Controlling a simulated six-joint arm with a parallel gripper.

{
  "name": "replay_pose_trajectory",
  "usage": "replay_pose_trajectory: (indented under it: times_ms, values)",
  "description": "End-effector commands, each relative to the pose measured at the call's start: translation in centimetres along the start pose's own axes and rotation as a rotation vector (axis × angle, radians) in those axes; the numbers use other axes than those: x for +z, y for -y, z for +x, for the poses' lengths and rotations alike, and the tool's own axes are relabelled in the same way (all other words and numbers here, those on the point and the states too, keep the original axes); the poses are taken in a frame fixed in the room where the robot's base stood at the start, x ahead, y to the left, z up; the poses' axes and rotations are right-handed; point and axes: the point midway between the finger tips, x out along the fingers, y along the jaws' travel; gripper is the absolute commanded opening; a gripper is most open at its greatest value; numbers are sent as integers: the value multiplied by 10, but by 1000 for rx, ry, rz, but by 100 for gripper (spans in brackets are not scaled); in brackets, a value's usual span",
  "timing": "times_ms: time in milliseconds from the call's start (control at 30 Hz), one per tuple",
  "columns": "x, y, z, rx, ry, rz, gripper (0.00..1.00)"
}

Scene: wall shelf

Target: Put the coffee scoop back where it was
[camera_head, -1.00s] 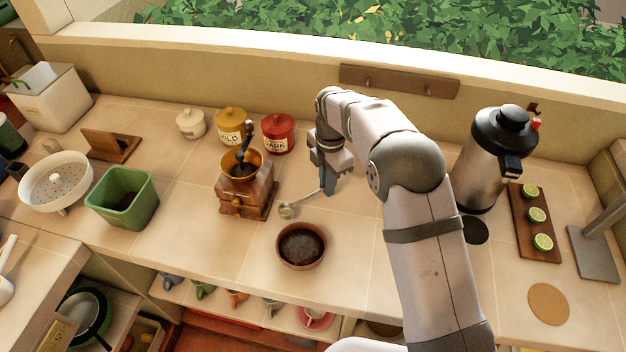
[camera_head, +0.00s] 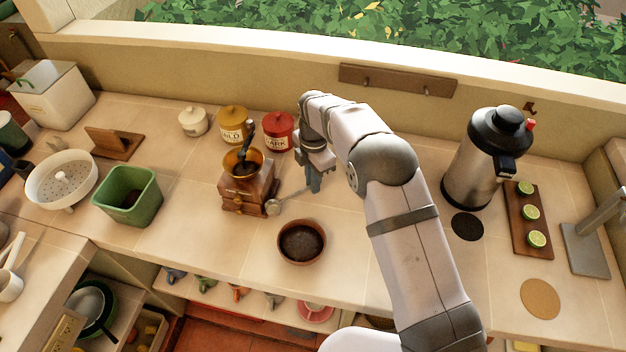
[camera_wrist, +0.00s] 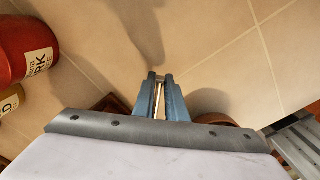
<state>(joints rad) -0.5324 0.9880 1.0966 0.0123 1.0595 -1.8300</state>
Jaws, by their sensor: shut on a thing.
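My gripper (camera_head: 314,184) is shut on the handle of the coffee scoop (camera_head: 273,207). The scoop's small round metal bowl points left, close to the right side of the wooden coffee grinder (camera_head: 247,192); I cannot tell whether they touch. In the wrist view the thin handle (camera_wrist: 158,98) runs between the blue-grey fingers (camera_wrist: 160,90), and the scoop's bowl is hidden. A brown bowl (camera_head: 280,245) of dark coffee stands in front of the scoop. A hook rail (camera_head: 398,80) with two pegs is on the back wall, with nothing hanging on it.
Red (camera_head: 279,133), yellow (camera_head: 233,126) and cream (camera_head: 193,123) canisters stand behind the grinder. A green bin (camera_head: 128,205) and a white colander (camera_head: 35,185) are at left. A steel flask (camera_head: 468,178) and a board of limes (camera_head: 519,240) are at right. The counter right of the bowl is clear.

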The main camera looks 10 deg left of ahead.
Motion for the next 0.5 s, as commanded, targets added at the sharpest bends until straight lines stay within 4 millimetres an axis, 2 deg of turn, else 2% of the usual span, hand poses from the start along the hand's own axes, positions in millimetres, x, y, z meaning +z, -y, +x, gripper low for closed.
replay_pose_trajectory:
  times_ms: [267, 300, 333, 500]
  values:
    - [0, 0, 9, -1, 0, 0, 0]
    - [0, 0, 8, -1, 0, 0, 21]
    - [0, 0, 7, -1, 0, 0, 28]
    - [0, 0, 7, -1, 0, 0, 30]
